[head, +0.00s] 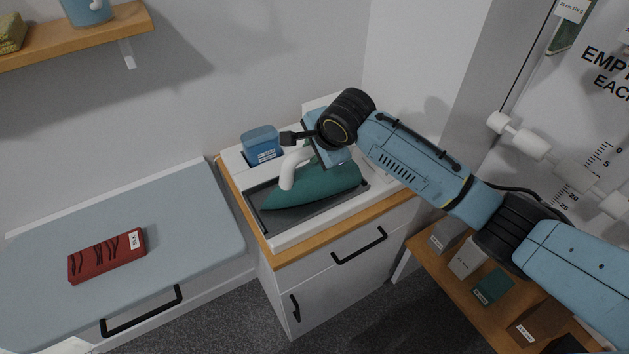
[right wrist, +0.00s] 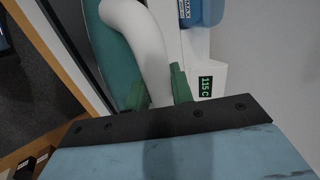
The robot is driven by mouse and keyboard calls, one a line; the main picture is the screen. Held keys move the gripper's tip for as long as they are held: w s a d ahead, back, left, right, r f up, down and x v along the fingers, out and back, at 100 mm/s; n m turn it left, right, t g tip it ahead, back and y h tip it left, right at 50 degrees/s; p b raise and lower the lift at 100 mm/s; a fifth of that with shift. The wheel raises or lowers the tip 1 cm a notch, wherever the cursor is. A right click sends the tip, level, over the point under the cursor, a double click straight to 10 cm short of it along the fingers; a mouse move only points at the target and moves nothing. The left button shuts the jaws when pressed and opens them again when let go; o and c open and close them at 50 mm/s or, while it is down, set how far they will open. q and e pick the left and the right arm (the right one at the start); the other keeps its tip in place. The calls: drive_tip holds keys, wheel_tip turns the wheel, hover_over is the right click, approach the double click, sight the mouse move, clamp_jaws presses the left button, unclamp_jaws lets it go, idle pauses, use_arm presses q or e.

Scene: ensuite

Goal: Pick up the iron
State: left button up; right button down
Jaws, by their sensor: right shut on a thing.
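The iron (head: 327,190) has a green body and a white curved handle. It lies on a dark plate in a white stand (head: 290,238) on the cabinet top. My right gripper (head: 303,152) is at the rear part of the iron's handle, its wrist above the iron. In the right wrist view the white handle (right wrist: 138,42) runs down between the green fingers of my right gripper (right wrist: 158,92), which are shut on it. The gripper's body hides part of the iron. My left gripper is not in view.
A blue container (head: 262,146) stands behind the iron. A small display (right wrist: 205,86) reads 115 C. A bench with a grey-blue top (head: 180,215) holds a red striped item (head: 107,255). A wooden shelf (head: 80,38) is on the wall. Several boxes stand on a low wooden surface (head: 425,243) at right.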

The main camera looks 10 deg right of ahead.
idle(0.4)
drive_tip(key=shift+w+r, duration=0.1)
drive_tip(key=shift+r, duration=0.55)
wheel_tip(320, 180, up, 9)
drive_tip(key=c, duration=1.9)
unclamp_jaws()
clamp_jaws()
